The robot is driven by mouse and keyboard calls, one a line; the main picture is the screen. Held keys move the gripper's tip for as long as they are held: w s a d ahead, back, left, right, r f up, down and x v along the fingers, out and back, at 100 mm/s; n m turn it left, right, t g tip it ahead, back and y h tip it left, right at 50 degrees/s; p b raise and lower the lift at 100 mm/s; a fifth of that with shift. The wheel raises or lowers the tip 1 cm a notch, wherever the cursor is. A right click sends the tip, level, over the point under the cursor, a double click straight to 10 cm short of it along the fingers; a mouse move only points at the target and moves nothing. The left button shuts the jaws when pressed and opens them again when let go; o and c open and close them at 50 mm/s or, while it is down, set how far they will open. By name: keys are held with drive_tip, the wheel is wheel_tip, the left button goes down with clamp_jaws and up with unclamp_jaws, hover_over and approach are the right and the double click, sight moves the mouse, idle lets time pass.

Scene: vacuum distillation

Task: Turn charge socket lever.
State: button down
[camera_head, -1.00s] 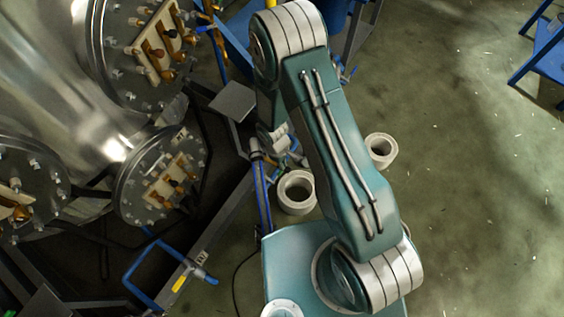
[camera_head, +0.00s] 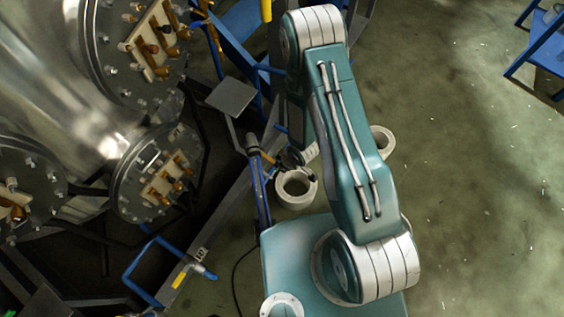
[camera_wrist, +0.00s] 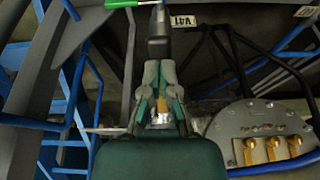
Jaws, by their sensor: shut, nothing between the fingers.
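My gripper (camera_wrist: 161,68) is in the middle of the wrist view. Its grey-green fingers are close together and hold nothing. A dark grey upright piece (camera_wrist: 158,30) lies just beyond the fingertips, beside a white tag reading V41 (camera_wrist: 181,20); I cannot tell whether they touch. A bright green handle (camera_wrist: 120,3) shows at the top edge. I cannot tell which part is the charge socket lever. In the head view my gripper is mostly hidden by my arm. A dark-topped blue post (camera_head: 258,180) stands just left of my arm.
A round flange (camera_wrist: 270,125) with brass-coloured fittings is at lower right in the wrist view. Shiny steel vessels (camera_head: 50,75) fill the head view's left. Blue frame bars (camera_wrist: 75,100) lie left of my gripper.

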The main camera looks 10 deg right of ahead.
wheel_tip(320, 180, down, 2)
drive_tip(key=shift+f+t+y, duration=0.25)
drive_tip(key=shift+t+y, duration=0.55)
drive_tip(key=shift+y, duration=0.2)
drive_tip(key=shift+w+a+f+t+y, duration=0.4)
drive_tip(key=shift+f+t+y, duration=0.2)
drive_tip(key=shift+f+y, duration=0.15)
drive_tip(key=shift+w+a+f+t+y, duration=0.25)
drive_tip(key=shift+a+f+t+y, duration=0.2)
drive_tip(key=shift+f+t+y, duration=0.3)
drive_tip(key=shift+w+a+f+t+y, duration=0.4)
drive_tip(key=shift+f+y, duration=0.2)
drive_tip(key=shift+y, duration=0.2)
drive_tip(key=shift+f, duration=0.1)
